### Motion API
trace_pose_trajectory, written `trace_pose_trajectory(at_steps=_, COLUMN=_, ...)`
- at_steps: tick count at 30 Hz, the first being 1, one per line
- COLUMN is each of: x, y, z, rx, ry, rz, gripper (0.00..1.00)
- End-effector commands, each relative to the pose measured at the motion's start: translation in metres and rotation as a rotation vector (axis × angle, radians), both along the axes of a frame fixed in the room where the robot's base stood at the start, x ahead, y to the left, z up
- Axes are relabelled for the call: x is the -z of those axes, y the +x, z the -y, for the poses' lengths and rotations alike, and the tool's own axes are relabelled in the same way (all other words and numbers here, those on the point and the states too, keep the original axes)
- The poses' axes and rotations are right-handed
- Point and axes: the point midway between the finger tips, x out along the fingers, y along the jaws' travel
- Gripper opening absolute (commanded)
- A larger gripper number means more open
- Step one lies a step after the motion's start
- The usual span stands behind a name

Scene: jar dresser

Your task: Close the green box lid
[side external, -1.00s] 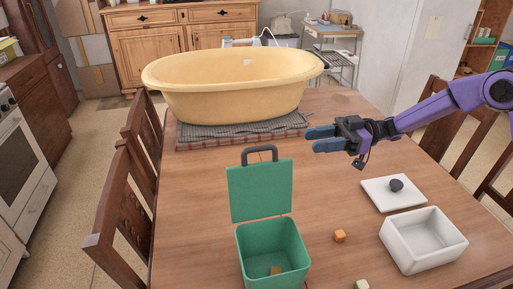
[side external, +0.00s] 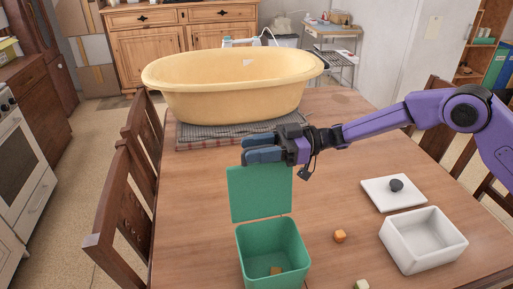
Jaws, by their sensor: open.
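The green box (side external: 273,252) stands open at the front of the table, with a small orange-brown cube (side external: 276,271) inside. Its green lid (side external: 260,194) stands upright at the box's far edge. The dark handle on top of the lid is hidden behind my gripper. My gripper (side external: 252,149) is open, with its blue-grey fingers pointing left at the height of the lid's top edge. I cannot tell whether the fingers touch the lid or handle.
A white box (side external: 423,250) and its white lid (side external: 378,194) with a dark knob lie at the right. An orange cube (side external: 340,236) and a pale cube (side external: 361,285) lie between the boxes. A yellow tub (side external: 232,100) on a grey mat stands behind.

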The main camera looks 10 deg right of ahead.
Motion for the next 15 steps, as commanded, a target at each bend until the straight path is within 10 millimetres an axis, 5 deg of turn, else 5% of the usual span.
trace_pose_trajectory(at_steps=7, x=-0.0002, y=-0.0003, z=-0.0014, rx=-0.001, ry=0.0, rz=0.0, gripper=0.4)
trace_pose_trajectory(at_steps=8, x=-0.0002, y=-0.0003, z=-0.0014, rx=-0.001, ry=0.0, rz=0.0, gripper=0.37)
trace_pose_trajectory(at_steps=11, x=-0.0001, y=-0.0003, z=-0.0012, rx=-0.001, ry=0.0, rz=0.0, gripper=0.04)
trace_pose_trajectory(at_steps=15, x=-0.0001, y=-0.0003, z=-0.0011, rx=-0.001, ry=0.0, rz=0.0, gripper=0.0)
